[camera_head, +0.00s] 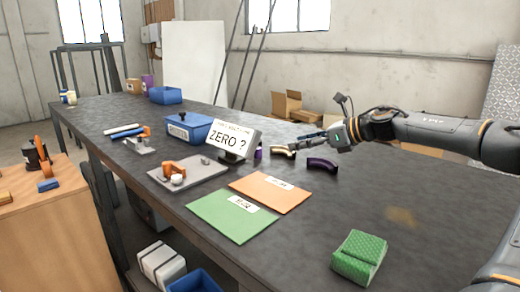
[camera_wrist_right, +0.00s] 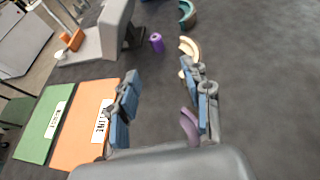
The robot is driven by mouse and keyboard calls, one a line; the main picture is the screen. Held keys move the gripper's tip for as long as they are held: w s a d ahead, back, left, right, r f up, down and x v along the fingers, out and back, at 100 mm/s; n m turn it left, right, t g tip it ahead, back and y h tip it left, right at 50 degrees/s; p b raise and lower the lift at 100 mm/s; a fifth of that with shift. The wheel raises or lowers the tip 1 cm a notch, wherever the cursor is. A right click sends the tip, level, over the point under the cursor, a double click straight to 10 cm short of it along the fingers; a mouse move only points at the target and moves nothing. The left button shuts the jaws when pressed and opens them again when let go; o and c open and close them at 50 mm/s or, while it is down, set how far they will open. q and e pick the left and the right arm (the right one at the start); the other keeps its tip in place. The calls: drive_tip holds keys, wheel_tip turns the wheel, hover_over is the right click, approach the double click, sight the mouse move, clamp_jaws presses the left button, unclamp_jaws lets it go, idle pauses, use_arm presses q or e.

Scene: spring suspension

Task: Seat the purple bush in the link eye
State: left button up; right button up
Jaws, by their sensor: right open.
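A small purple bush (camera_head: 258,152) stands on the dark bench just right of the ZERO sign, and it shows as a short upright cylinder in the right wrist view (camera_wrist_right: 156,42). An orange part (camera_head: 172,170) sits with a pale round piece on a grey plate (camera_head: 205,172) left of the sign; I cannot make out which part is the link eye. The orange part also shows in the right wrist view (camera_wrist_right: 72,40). My right gripper (camera_wrist_right: 164,88) is open and empty above the bench, with the bush beyond its fingertips. My left gripper is out of view.
The sign (camera_head: 232,138) stands close beside the bush. A cream curved piece (camera_head: 283,151) and a dark purple curved piece (camera_head: 322,165) lie near the right gripper. Green (camera_head: 232,216) and orange (camera_head: 270,191) mats lie in front. A green block (camera_head: 358,257) sits near the front edge.

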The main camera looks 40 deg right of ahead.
approach(261, 150)
drive_tip(key=shift+w+d+f, duration=0.1)
drive_tip(key=shift+w+f, duration=0.5)
drive_tip(key=shift+f, duration=0.15)
drive_tip(key=shift+x, duration=1.3)
drive_tip(key=shift+w+a+f, duration=0.15)
drive_tip(key=shift+w+a, duration=0.05)
drive_tip(key=shift+w, duration=0.4)
drive_tip(key=x, duration=0.2)
drive_tip(key=shift+w+a, duration=0.1)
drive_tip(key=shift+w, duration=0.3)
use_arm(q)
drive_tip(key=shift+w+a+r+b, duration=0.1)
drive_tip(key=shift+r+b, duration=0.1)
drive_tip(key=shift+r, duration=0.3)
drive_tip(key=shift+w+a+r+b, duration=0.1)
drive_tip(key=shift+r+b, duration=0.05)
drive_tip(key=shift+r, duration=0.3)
use_arm(e)
drive_tip(key=shift+w+a+f, duration=0.2)
drive_tip(key=shift+w+f, duration=0.05)
drive_tip(key=shift+w, duration=0.4)
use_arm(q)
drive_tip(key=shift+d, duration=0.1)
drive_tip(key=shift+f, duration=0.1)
use_arm(e)
clamp_jaws()
